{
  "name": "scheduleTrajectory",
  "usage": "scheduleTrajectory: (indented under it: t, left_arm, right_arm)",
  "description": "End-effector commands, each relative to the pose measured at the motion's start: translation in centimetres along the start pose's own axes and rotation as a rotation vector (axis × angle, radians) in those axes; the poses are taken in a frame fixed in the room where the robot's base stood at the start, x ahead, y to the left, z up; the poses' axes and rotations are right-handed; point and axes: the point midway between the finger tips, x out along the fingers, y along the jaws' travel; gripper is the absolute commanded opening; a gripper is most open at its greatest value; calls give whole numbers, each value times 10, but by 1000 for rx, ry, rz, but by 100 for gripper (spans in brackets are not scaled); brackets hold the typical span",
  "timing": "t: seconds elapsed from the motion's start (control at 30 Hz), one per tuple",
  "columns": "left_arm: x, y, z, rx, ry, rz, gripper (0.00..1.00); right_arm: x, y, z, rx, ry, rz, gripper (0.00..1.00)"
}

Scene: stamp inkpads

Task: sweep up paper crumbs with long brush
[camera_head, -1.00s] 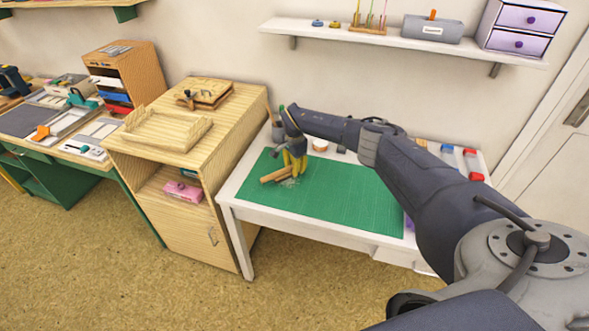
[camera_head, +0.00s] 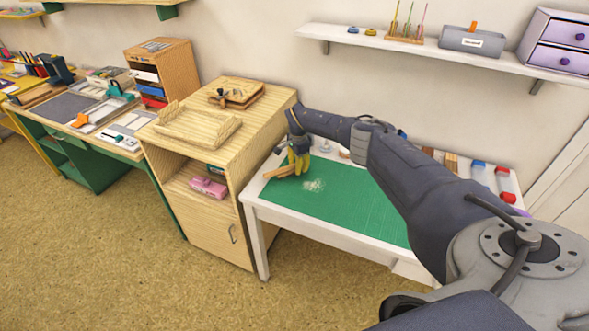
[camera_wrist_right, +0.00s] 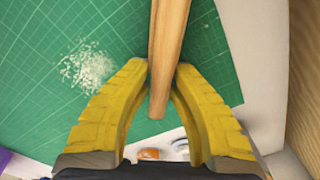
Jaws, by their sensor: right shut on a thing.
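The long brush (camera_head: 280,172) has a wooden body and lies low over the left end of the green mat in the head view. My right gripper (camera_head: 300,163) is shut on it. In the right wrist view the yellow fingers (camera_wrist_right: 163,75) close on both sides of the wooden handle (camera_wrist_right: 168,45); its far end runs out of the frame. The paper crumbs (camera_head: 314,186) are a loose white patch on the mat, right of the brush and apart from it. They also show left of the fingers in the wrist view (camera_wrist_right: 86,67). My left gripper is not in view.
The green cutting mat (camera_head: 360,215) covers much of the white table (camera_head: 262,212). A wooden cabinet (camera_head: 215,235) stands close at its left. Small items line the table's back, including red-capped pieces (camera_head: 503,172). A wall shelf (camera_head: 400,42) hangs above.

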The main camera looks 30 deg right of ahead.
Motion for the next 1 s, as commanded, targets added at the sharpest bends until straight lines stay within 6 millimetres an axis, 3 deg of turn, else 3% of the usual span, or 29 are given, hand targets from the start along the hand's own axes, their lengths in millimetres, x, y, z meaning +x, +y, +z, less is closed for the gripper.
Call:
scheduleTrajectory:
  t: [0.1, 0.6, 1.0]
  left_arm:
    - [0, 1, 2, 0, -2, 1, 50]
    - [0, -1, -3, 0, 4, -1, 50]
    - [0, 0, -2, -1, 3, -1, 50]
  right_arm:
    - [-22, -2, 2, -6, 1, -3, 0]
    - [-66, -4, 8, -13, 1, -2, 0]
    - [-80, -4, 10, -14, 1, -1, 0]
